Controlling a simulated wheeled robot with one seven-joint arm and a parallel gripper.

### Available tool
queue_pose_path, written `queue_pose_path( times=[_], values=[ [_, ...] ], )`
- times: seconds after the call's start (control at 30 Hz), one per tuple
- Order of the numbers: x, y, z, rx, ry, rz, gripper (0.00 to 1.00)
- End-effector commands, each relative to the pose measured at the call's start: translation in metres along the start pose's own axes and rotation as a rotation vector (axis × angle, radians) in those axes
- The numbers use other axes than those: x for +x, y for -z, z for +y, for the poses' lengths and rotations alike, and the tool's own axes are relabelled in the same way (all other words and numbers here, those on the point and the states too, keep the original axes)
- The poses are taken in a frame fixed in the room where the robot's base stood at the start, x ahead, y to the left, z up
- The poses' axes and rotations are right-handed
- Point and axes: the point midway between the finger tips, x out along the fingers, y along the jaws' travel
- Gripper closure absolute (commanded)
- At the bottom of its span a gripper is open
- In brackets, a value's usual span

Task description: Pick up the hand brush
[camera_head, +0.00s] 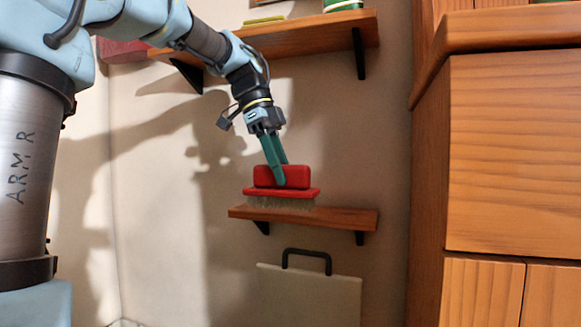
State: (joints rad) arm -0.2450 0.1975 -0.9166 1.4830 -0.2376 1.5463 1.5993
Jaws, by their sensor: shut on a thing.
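The hand brush (300,192) has a red block grip, a flat red base and pale bristles below. It is at the small lower wooden shelf (345,216), near its left part. My gripper (281,181) reaches down from the upper left, and its green fingers are shut on the brush's red grip. One finger shows in front of the grip; the tip of the other is hidden behind it. The brush looks roughly level. The bristles are at the shelf top; I cannot tell whether they touch it.
A longer wooden shelf (315,34) on black brackets is above, with a green item (342,5) on it. A pale board with a black handle (307,262) is below the lower shelf. A wooden cabinet (510,150) fills the right. The lower shelf's right part is clear.

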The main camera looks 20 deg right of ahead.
Motion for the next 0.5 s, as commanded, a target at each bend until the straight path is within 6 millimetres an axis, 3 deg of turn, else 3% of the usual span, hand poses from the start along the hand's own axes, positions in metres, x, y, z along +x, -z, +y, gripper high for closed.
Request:
queue_pose_path(
  times=[0.5],
  values=[
    [-0.002,0.000,0.074,-0.003,0.004,-0.001,1.00]
  ],
)
